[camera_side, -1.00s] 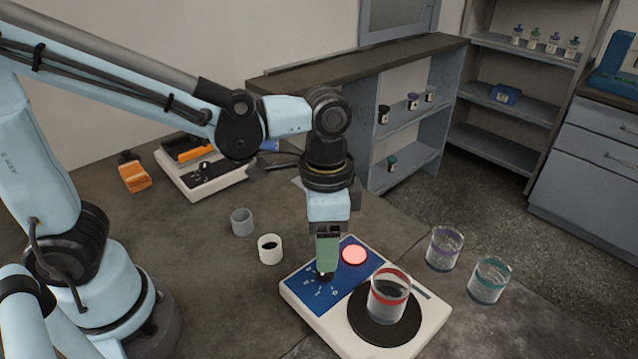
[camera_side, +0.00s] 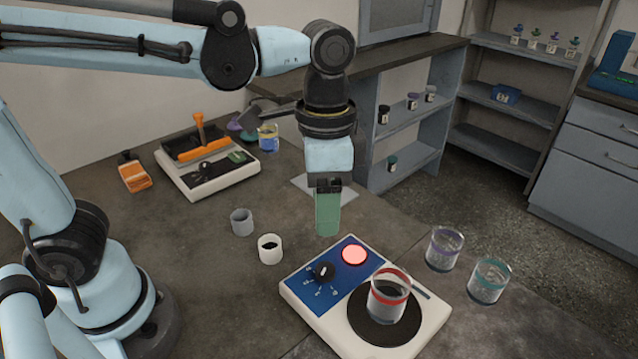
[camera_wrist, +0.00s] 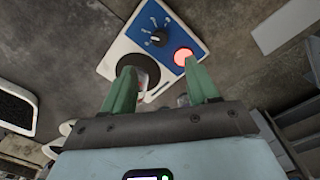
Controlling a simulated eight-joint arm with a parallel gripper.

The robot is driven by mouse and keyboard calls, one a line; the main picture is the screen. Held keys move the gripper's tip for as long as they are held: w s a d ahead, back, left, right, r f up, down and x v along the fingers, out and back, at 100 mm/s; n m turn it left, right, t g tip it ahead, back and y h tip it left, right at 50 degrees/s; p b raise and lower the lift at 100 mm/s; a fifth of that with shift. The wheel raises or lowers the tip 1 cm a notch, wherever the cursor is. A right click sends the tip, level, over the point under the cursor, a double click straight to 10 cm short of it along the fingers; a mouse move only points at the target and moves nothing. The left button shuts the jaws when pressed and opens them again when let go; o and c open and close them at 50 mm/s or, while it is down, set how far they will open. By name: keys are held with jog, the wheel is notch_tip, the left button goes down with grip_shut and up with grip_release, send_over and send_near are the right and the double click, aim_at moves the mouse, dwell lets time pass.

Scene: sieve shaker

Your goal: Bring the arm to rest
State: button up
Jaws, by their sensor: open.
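My gripper (camera_side: 327,232) hangs pointing down in the side view, above and behind the white shaker (camera_side: 432,322). Its green fingers are apart in the wrist view (camera_wrist: 163,75), with nothing between them. The shaker has a blue panel with a black knob (camera_side: 324,271) and a lit red button (camera_side: 355,254). The knob also shows in the wrist view (camera_wrist: 158,39). A red-banded glass sieve cup (camera_side: 389,296) stands on the shaker's black round plate (camera_side: 357,322). My fingers are clear of the knob and the button.
A purple-banded cup (camera_side: 444,249) and a teal-banded cup (camera_side: 488,281) stand right of the shaker. A grey cup (camera_side: 242,222) and a white cup (camera_side: 270,249) stand to its left. A second device with an orange handle (camera_side: 200,133) and a beaker (camera_side: 268,138) are farther back.

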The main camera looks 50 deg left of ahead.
jog(key=a+f+n+t, duration=0.3)
jog(key=a+n+t, duration=0.4)
jog(key=a, duration=0.6)
jog(key=shift+w+a+n, duration=0.2)
jog(key=shift+a+n, duration=0.05)
jog(key=shift+n, duration=0.05)
jog(key=shift+f, duration=0.1)
